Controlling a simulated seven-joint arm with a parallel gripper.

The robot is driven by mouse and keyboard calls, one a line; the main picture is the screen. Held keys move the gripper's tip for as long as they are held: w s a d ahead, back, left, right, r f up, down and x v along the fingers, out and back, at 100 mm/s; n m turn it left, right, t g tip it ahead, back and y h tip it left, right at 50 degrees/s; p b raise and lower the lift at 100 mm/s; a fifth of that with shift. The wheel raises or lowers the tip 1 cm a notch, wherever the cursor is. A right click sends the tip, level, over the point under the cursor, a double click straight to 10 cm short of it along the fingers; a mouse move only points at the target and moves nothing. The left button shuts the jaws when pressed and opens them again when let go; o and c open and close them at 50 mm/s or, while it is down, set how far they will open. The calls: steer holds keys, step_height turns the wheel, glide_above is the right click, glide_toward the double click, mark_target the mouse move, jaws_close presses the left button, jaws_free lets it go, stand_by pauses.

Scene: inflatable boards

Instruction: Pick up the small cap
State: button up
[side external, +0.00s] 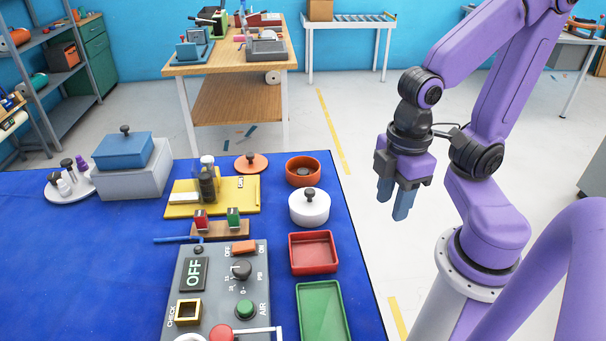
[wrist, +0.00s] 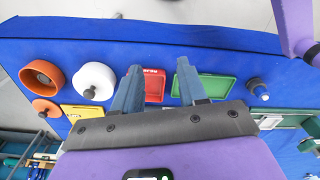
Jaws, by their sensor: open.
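My gripper (side external: 394,203) hangs open and empty to the right of the blue table, well away from its objects. In the wrist view its two fingers (wrist: 158,66) are apart, with a red tray (wrist: 154,85) showing between them. I cannot tell for sure which thing is the small cap. Candidates are a white round piece with a black knob (side external: 309,207), also in the wrist view (wrist: 92,84), a flat orange lid with a dark knob (side external: 250,164), and a small grey-and-white piece (wrist: 258,89) beside the green tray in the wrist view.
An orange bowl (side external: 302,171), the green tray (side external: 322,312) and a grey control panel (side external: 219,300) sit on the blue table (side external: 90,260). A yellow board (side external: 240,197) carries a small fixture. A blue-lidded grey box (side external: 128,181) stands farther left. The blue cloth at the left is mostly clear.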

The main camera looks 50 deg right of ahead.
steer(key=w+a+r+m, duration=0.1)
steer(key=w+r+m, duration=0.1)
steer(key=w+m, duration=0.55)
steer(key=r+m, duration=0.1)
steer(key=m, duration=2)
glide_above(303, 171)
step_height(303, 171, down, 17)
steer(key=shift+d+r, duration=0.1)
steer(key=shift+r, duration=0.05)
steer(key=c, duration=0.7)
